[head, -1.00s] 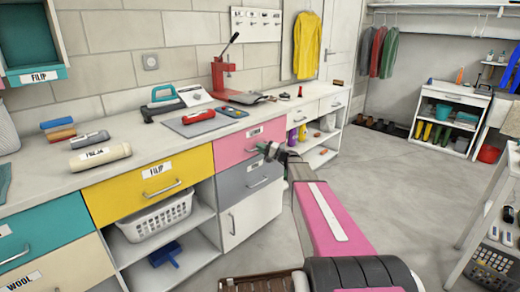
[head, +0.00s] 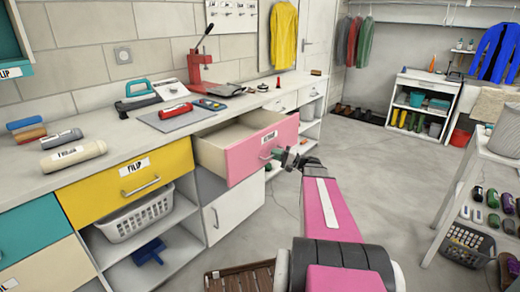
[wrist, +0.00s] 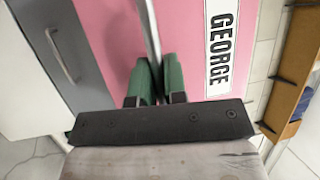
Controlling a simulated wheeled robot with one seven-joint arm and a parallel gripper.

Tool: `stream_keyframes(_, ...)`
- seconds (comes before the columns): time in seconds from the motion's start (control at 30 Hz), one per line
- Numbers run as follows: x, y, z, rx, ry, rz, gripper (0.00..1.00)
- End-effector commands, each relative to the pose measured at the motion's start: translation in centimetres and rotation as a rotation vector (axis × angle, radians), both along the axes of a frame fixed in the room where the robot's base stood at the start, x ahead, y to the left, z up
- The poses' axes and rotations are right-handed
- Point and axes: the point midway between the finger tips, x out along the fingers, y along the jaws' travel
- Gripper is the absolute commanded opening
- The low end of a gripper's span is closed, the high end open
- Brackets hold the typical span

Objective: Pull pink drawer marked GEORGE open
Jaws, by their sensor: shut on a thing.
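The pink drawer (head: 250,158) stands well out from the bench in the head view, and its inside shows. Its label reads GEORGE (wrist: 219,45) in the wrist view. My gripper (head: 288,158) is at the front of this drawer. In the wrist view, the green fingers of my gripper (wrist: 159,78) are closed around the drawer's metal bar handle (wrist: 152,30). The drawer's floor is partly hidden by its front.
The yellow FILIP drawer (head: 125,180) to the left is shut. A white cupboard door (head: 233,212) is below the pink drawer. A wooden mat (head: 240,278) lies on the floor. A white shelf rack (head: 480,165) stands at the right; open floor lies between.

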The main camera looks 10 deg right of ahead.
Motion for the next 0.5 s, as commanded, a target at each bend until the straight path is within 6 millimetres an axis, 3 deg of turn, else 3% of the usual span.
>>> stream_keyframes(0.03,-1.4,-0.8,0.1,0.000,0.001,-0.003,0.00)
stream_keyframes(0.2,-4.2,-3.0,0.0,0.000,0.001,-0.003,0.00)
stream_keyframes(0.5,-6.6,-4.8,-0.1,0.000,0.001,0.000,0.00)
